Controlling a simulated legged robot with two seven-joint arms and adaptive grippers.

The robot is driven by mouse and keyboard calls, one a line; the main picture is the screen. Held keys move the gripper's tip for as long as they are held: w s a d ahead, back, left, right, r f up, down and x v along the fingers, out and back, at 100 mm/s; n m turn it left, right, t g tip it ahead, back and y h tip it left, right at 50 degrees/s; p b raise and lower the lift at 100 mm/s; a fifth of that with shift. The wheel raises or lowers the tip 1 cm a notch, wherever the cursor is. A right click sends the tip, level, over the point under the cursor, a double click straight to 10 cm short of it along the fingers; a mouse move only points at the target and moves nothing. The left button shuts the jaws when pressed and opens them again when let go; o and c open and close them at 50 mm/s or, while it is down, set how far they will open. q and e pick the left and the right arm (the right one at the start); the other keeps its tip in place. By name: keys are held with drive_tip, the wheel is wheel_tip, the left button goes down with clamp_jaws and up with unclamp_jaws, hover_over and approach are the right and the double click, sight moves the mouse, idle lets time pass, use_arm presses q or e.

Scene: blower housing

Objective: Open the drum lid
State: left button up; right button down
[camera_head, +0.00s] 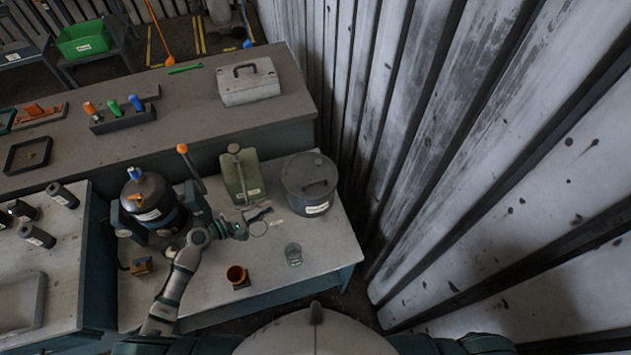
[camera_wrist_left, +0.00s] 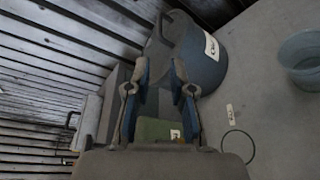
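A round grey drum (camera_head: 308,197) with a white label stands at the right end of the near table. Its flat lid (camera_head: 311,172) is on top, with a bar handle across it. The drum also shows in the left wrist view (camera_wrist_left: 204,68), beyond my fingers, where part of its handle is visible at the upper edge. My left gripper (camera_head: 265,213) is over the table, just left of the drum and apart from it. In the left wrist view its two fingers (camera_wrist_left: 161,68) are spread with nothing between them. My right gripper is out of view.
A green canister (camera_head: 242,176) stands left of the drum, behind my left gripper. A black tank (camera_head: 150,198) is at the left. A corrugated wall (camera_head: 430,130) rises close right of the drum.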

use_arm(q)
drive_tip(key=v, duration=1.1)
drive_tip(key=shift+s+a, duration=0.2)
drive_tip(key=shift+a, duration=0.2)
